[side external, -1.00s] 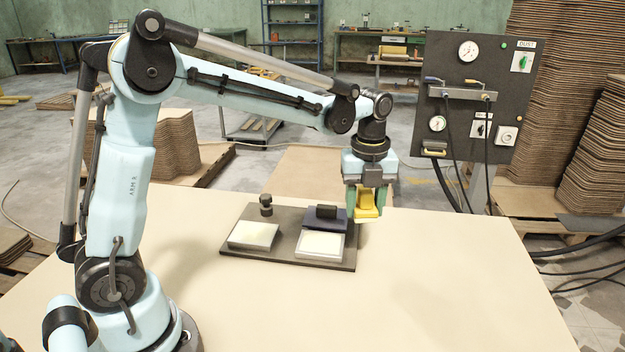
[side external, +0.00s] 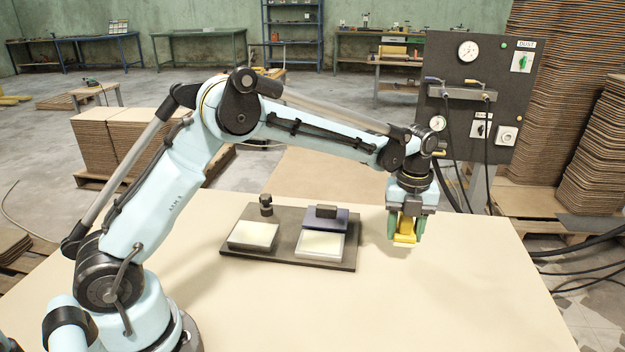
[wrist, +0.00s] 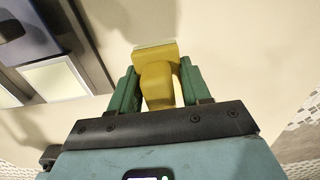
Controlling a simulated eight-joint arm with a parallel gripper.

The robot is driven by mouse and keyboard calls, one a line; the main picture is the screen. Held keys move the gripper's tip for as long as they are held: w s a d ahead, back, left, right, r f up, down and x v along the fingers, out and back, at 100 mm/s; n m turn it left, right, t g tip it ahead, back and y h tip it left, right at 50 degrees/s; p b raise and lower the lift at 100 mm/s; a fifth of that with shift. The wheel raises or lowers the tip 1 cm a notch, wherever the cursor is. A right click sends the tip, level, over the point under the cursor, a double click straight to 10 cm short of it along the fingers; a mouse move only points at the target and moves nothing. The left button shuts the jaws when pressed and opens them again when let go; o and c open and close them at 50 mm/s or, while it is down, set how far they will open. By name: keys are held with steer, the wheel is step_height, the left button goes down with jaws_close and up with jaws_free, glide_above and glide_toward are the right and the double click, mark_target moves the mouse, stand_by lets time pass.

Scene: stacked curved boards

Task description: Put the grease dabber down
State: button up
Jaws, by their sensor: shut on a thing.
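The grease dabber is a yellow block with a pale pad on its underside (side external: 404,232). It also shows in the wrist view (wrist: 157,75), between the two green fingers. My gripper (side external: 406,228) is shut on it and holds it above the bare table, to the right of the dark tray. I cannot tell exactly how large the gap to the table is.
The dark tray (side external: 285,257) on the table (side external: 450,300) carries a pale pad at left (side external: 252,235), a white-framed pad (side external: 320,246), a dark blue block (side external: 326,219) and a small dark knob (side external: 266,204). A gauge panel (side external: 470,100) stands behind. The table's right and front are clear.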

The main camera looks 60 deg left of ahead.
mark_target(397, 252)
steer(key=shift+w+a+f, duration=0.55)
steer(key=shift+a, duration=0.2)
steer(key=shift+f, duration=2.05)
steer(key=shift+f, duration=0.3)
